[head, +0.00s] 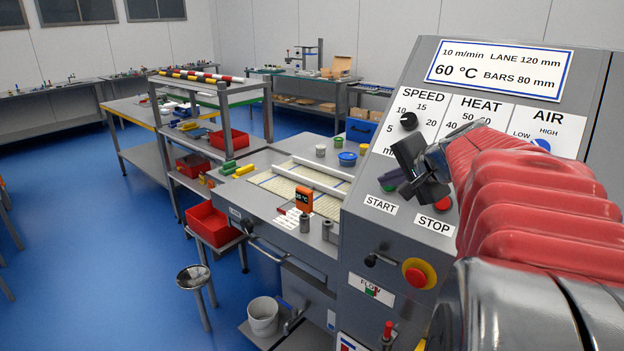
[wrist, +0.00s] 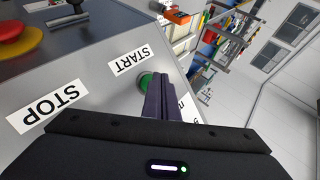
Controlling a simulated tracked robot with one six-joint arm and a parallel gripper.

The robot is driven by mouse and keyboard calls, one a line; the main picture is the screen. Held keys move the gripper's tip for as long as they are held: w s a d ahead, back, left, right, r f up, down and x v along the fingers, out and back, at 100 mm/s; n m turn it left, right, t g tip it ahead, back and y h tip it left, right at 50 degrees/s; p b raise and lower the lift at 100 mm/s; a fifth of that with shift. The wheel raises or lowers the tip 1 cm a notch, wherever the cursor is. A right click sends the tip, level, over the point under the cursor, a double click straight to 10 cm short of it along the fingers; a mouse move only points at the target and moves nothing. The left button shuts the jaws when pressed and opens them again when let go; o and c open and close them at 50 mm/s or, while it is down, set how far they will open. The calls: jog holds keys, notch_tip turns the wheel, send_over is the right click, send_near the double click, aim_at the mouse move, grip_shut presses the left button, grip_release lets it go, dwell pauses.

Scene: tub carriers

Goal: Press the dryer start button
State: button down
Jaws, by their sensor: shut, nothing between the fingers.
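The green start button (wrist: 145,80) shows in the wrist view, partly covered by my gripper's fingers. The START label (wrist: 129,61) is beside it; in the head view the label (head: 381,205) is on the grey sloping panel, and my gripper mostly hides the button. My gripper (wrist: 159,80) is shut and empty, its dark fingertips overlapping the button's edge. I cannot tell whether they touch it. In the head view my gripper (head: 390,178) is close to the panel, just above the START label.
The red stop button (head: 443,203) is right of the start button, above the STOP label (head: 435,225). A red and yellow emergency button (head: 417,273) and a black lever (head: 374,260) sit lower down. The speed knob (head: 408,121) is above my gripper.

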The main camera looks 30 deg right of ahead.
jog(key=a+r, duration=0.1)
jog(key=s+a+r, duration=0.1)
jog(key=a+r, duration=0.2)
jog(key=shift+s+a, duration=0.1)
jog(key=shift+s, duration=0.15)
dwell(0.6)
dwell(0.5)
jog(key=a+f+n+g+y, duration=0.1)
jog(key=a+f+n, duration=0.3)
jog(key=a, duration=0.5)
jog(key=a+f+n+g+y, duration=0.25)
jog(key=a+f, duration=0.25)
jog(key=a, duration=0.4)
jog(key=s+a+f+n+g+h, duration=0.1)
jog(key=s+a+f+n, duration=0.8)
jog(key=s+a, duration=0.3)
jog(key=shift+s+f+n+g, duration=0.15)
jog(key=shift+s+n+g, duration=0.35)
jog(key=shift+s, duration=0.75)
